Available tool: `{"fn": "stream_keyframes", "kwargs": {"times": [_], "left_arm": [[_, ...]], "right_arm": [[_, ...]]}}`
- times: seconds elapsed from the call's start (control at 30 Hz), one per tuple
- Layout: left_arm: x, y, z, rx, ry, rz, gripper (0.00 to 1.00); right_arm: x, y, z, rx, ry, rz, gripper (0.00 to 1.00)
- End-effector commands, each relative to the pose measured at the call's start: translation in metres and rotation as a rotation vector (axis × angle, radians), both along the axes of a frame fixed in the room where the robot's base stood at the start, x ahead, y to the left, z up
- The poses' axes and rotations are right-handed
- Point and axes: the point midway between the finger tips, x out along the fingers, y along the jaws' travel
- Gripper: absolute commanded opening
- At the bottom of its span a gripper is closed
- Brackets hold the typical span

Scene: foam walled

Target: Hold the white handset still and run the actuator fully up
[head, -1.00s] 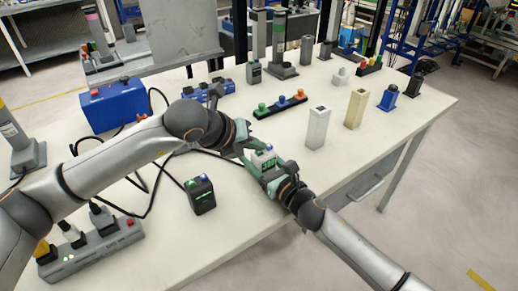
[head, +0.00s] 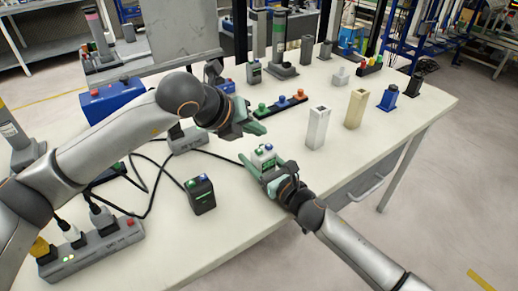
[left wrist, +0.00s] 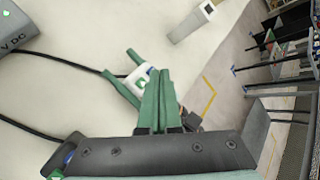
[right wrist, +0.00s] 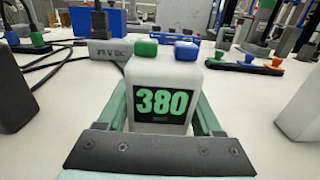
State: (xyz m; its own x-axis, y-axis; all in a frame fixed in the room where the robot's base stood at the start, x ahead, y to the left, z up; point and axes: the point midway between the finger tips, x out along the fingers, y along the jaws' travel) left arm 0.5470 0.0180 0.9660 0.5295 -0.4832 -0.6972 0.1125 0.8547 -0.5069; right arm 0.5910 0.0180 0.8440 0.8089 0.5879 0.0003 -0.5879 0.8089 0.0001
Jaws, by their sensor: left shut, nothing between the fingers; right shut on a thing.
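The white handset (head: 263,155) stands near the table's front edge, with a green and a blue button on top. My right gripper (head: 264,168) is shut on the handset, one green finger on each side. My left gripper (head: 257,129) is shut and empty, above and behind the handset, apart from it in the head view. In the left wrist view its closed fingertips (left wrist: 158,76) overlap part of the handset (left wrist: 138,78). A grey column (head: 279,42) stands on a base at the back; I cannot tell whether it is the actuator.
A black handset (head: 201,195) stands to the left. A grey supply box (head: 187,138) has a black cable running towards the white handset. A power strip (head: 92,249), a blue box (head: 112,104), and white (head: 318,128) and beige (head: 355,108) posts stand around. Bare table lies right of the handset.

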Motion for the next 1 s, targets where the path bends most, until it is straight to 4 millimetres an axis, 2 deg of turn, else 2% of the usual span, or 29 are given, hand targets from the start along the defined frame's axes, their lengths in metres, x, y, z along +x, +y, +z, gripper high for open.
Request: {"fn": "stream_keyframes", "kwargs": {"times": [0.1,0.27,0.93,0.97,1.0], "left_arm": [[0.001,0.0,0.013,-0.001,-0.003,0.001,0.0],[0.0,0.0,0.022,-0.001,0.0,-0.001,0.0],[0.0,0.0,0.023,-0.001,0.0,-0.001,0.0],[0.0,0.0,0.023,-0.001,0.0,-0.001,0.0],[0.0,0.0,0.023,-0.001,0.0,-0.001,0.0]], "right_arm": [[0.0,0.0,0.0,0.0,0.0,0.0,0.04],[0.0,0.0,0.0,0.0,0.0,0.0,0.04],[0.0,0.0,0.0,-0.001,0.001,0.0,0.04],[0.0,0.0,0.0,-0.001,0.001,0.0,0.68],[0.0,0.0,0.0,-0.001,0.001,0.0,0.73]]}}
